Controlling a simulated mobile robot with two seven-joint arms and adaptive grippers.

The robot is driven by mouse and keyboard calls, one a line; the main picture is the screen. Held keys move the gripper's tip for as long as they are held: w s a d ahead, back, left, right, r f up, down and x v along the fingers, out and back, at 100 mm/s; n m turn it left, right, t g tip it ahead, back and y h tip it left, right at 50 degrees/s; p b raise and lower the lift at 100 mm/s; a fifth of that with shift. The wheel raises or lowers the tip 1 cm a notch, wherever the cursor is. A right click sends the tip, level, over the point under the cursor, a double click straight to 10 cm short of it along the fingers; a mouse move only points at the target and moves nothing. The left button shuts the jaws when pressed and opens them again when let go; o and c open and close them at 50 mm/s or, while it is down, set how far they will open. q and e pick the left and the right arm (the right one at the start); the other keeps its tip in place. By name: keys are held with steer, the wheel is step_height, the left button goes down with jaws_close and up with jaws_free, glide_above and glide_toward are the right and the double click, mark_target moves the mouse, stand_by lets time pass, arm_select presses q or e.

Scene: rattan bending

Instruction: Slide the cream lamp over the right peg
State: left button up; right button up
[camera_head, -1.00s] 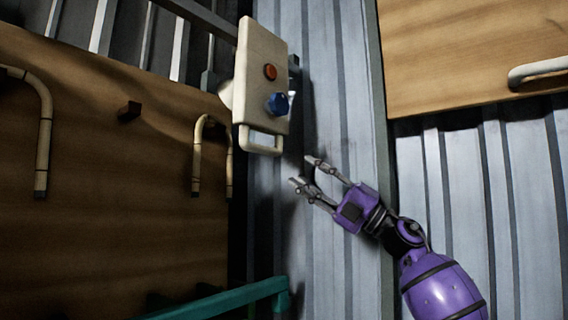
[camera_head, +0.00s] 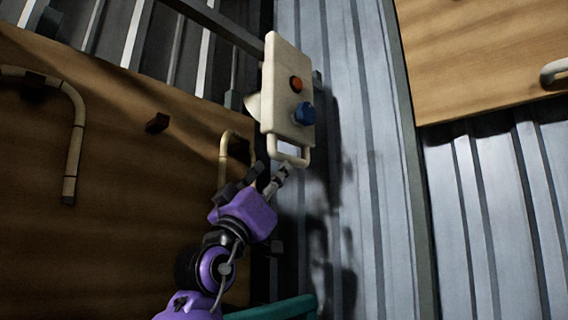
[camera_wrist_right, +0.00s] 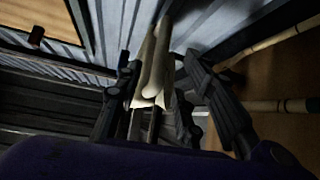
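The cream lamp (camera_head: 290,92) is a flat panel with an orange button, a blue knob and a loop handle at its lower end. It hangs tilted in front of the corrugated wall. My right gripper (camera_head: 271,179) is just below the handle; its fingers are spread. In the right wrist view the lamp (camera_wrist_right: 155,62) shows between the fingertips; contact is unclear. Small dark pegs stand out from the wooden board: one in the middle (camera_head: 157,123) and one by the right-hand cane hoop (camera_head: 239,147), partly covered. My left gripper is not in view.
Bent cane hoops hang on the wooden board (camera_head: 130,215), one at left (camera_head: 77,130) and one close to my right gripper (camera_head: 223,158). A teal bar (camera_head: 280,308) lies below. A grey beam (camera_head: 215,22) runs above the board.

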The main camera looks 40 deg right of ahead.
mark_target(286, 158)
steer(key=p+x, duration=0.2)
steer(key=x, duration=0.5)
steer(key=shift+r, duration=0.15)
steer(key=shift+w+d+r, duration=0.1)
steer(key=shift+d+r, duration=0.05)
steer(key=shift+d, duration=0.1)
steer(key=shift+c, duration=0.2)
jaws_close()
